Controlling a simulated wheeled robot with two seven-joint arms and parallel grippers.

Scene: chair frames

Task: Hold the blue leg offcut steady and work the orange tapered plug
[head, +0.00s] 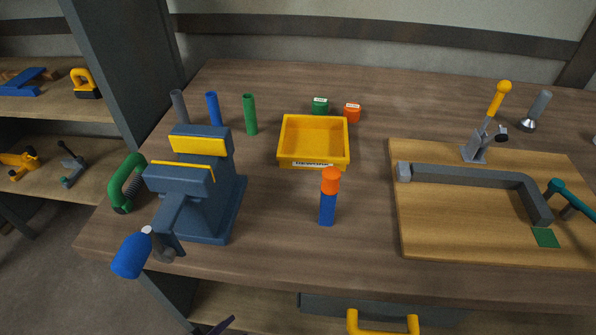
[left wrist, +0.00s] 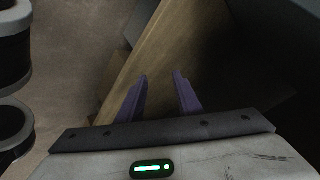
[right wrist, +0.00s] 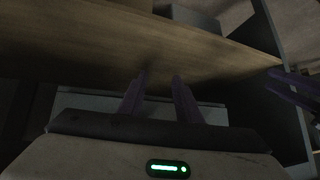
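The blue leg offcut (head: 327,210) stands upright on the bench in front of the yellow bin. The orange tapered plug (head: 330,180) sits in its top end, with its wide head showing; how deep it goes is hidden. My left gripper (left wrist: 160,76) is open and empty in the left wrist view, below the bench top. A dark purple finger at the head view's bottom edge looks like part of a gripper (head: 220,326). My right gripper (right wrist: 160,76) is open and empty in the right wrist view, facing the bench's underside. Neither gripper touches the offcut or plug.
A blue vise (head: 205,190) stands left of the offcut. The yellow bin (head: 314,162) is behind it. Grey, blue and green tubes (head: 250,115) stand at the back left. A wooden board (head: 450,225) with a grey bent frame (head: 470,176) and toggle clamp (head: 480,145) lies right.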

